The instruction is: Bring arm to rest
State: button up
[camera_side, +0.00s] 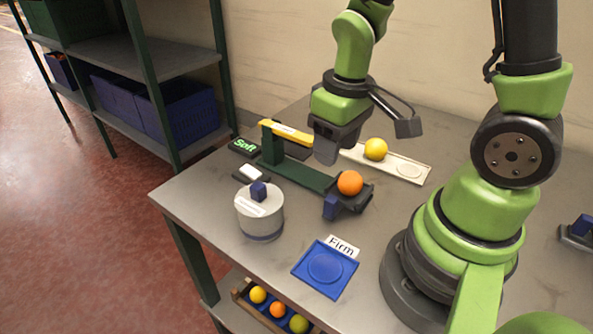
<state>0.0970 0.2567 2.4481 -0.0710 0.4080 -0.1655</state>
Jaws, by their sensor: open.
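My gripper (328,150) is open and empty, pointing down above the table, just behind and left of an orange ball. The orange (350,183) rests on a dark stand at the near end of a green fixture (300,172). The fixture has a yellow bar (287,132) at its far end. A yellow ball (375,149) sits on a pale tray (407,171) behind and to the right. Part of the fixture and tray is hidden by my gripper.
A grey cylinder with a blue knob (259,212) stands at the front left. A blue square plate (325,269) lies beside a "Firm" label (343,247). A "Soft" label (243,147) lies at the back left. Shelves (165,60) stand left of the table.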

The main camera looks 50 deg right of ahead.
jog(key=s+a+r+m+t+y, duration=0.1)
jog(key=s+a+r+t, duration=0.1)
jog(key=r, duration=0.6)
jog(key=s+a+r+m+t+y, duration=0.1)
jog(key=s+a+r+m+t, duration=0.1)
jog(key=s+r+t, duration=0.2)
notch_tip(320, 180, up, 4)
jog(key=shift+s+a+f, duration=0.15)
jog(key=shift+s+a, duration=0.2)
